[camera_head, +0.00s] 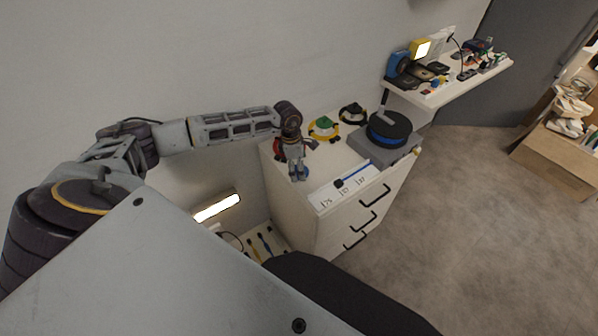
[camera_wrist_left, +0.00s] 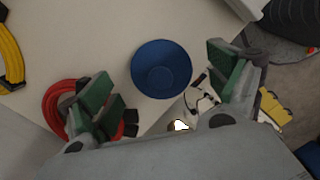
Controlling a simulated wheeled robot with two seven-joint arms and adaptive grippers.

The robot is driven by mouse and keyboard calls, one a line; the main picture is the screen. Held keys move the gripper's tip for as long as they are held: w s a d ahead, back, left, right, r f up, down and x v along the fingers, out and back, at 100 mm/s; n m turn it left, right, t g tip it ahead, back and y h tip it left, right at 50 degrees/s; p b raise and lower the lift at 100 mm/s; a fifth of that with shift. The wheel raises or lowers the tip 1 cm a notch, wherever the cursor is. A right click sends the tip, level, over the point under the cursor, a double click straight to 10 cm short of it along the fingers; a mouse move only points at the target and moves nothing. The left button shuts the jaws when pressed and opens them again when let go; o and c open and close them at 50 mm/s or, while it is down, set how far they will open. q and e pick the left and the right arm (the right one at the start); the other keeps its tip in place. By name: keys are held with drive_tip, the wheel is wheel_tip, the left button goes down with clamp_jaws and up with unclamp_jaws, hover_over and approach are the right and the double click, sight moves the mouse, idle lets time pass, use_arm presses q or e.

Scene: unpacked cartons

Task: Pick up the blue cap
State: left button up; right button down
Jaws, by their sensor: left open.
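The blue cap (camera_wrist_left: 161,66) shows in the left wrist view as a round, hollow blue piece on the white cabinet top. In the head view only a little blue of it (camera_head: 304,173) shows beside the fingers. My left gripper (camera_wrist_left: 163,82) is open and empty, its green-padded fingers apart on the left and right of the cap in the wrist view. In the head view my left gripper (camera_head: 298,174) points down over the cabinet's front left corner. I cannot tell the exact height of the fingertips above the cap. My right gripper is not in view.
On the white cabinet (camera_head: 289,196) are a red coil (camera_head: 279,148), a green-and-yellow coil (camera_head: 324,127), a black-and-white coil (camera_head: 353,113) and a black-and-blue spool (camera_head: 389,127). A blue rod (camera_head: 354,175) lies along the front edge. A cluttered shelf (camera_head: 455,88) stands behind.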

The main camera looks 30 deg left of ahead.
use_arm(q)
drive_tip(key=shift+f, duration=0.5)
drive_tip(key=c, duration=0.9)
